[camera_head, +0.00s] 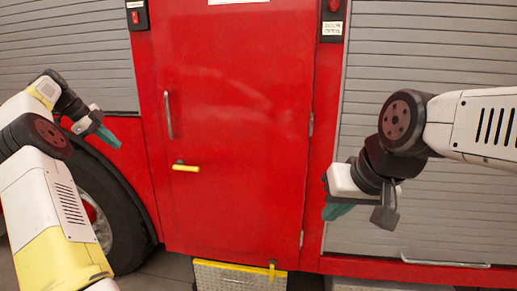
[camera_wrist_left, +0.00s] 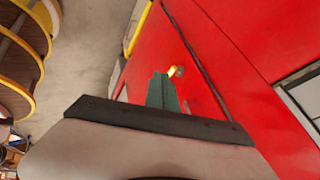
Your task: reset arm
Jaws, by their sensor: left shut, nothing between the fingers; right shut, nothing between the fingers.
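My left gripper (camera_head: 107,137) is at the left in the head view, in front of the truck's red side. Its teal fingers are shut and empty, and they also show in the left wrist view (camera_wrist_left: 161,88). My right gripper (camera_head: 336,210) is at the right, near the right edge of the red door (camera_head: 240,110). Its teal fingers are shut and empty. The door looks shut. Its small yellow handle (camera_head: 186,168) lies level at the door's left side, apart from both grippers.
A silver upright grab bar (camera_head: 168,115) is on the door. Grey roller shutters (camera_head: 430,50) flank it. A metal step with a yellow edge (camera_head: 225,278) is below. A large wheel (camera_head: 118,215) is behind my left arm. Round yellow-edged shelves (camera_wrist_left: 20,60) show in the left wrist view.

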